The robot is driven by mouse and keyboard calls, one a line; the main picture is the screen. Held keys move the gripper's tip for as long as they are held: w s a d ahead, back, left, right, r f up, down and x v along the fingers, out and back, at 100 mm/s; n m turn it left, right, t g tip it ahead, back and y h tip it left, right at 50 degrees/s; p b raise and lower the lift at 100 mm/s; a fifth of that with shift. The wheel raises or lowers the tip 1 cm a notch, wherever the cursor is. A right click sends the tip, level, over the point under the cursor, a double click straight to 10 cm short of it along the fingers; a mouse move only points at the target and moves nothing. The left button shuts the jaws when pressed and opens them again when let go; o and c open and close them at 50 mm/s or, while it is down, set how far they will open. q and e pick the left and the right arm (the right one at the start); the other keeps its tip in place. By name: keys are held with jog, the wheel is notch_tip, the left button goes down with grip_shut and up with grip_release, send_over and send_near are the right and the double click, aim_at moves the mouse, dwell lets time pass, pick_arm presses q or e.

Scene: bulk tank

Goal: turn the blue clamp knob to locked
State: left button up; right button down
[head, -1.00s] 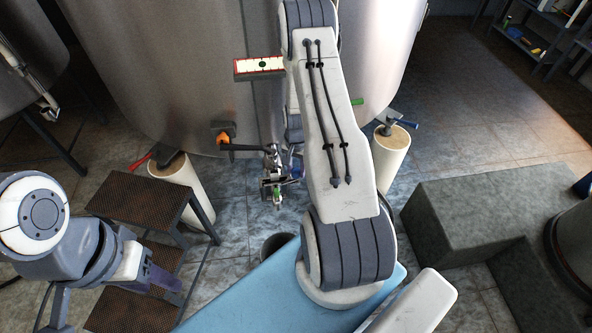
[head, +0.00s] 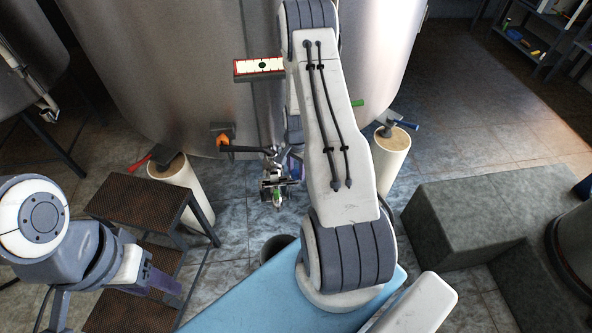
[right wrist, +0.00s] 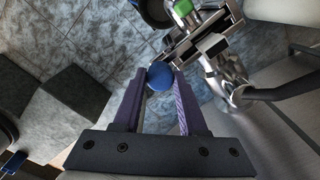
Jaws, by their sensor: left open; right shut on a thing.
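The blue clamp knob (right wrist: 160,76) is a round ball between the tips of the purple fingers of my right gripper (right wrist: 158,84) in the right wrist view. The gripper is shut on it. Just beyond the knob is a metal clamp fitting (right wrist: 205,40) with a green part (right wrist: 183,8). In the head view the fitting (head: 277,185) is low in front of the tank, and my right arm hides most of the right gripper. My left gripper (head: 163,284) is open at the lower left, far from the fitting.
The large steel tank (head: 185,70) fills the back. A valve with an orange hub (head: 224,141) and dark handle is left of the fitting. A step stool (head: 140,197) stands at left, grey blocks (head: 480,215) at right. A dark bucket (head: 273,246) is below.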

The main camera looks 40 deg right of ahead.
aim_at(296, 171)
jog(key=shift+c, duration=2.3)
grip_release()
jog(key=shift+r, duration=0.1)
notch_tip(296, 171, up, 10)
jog(key=b, duration=0.1)
jog(key=shift+r, duration=0.2)
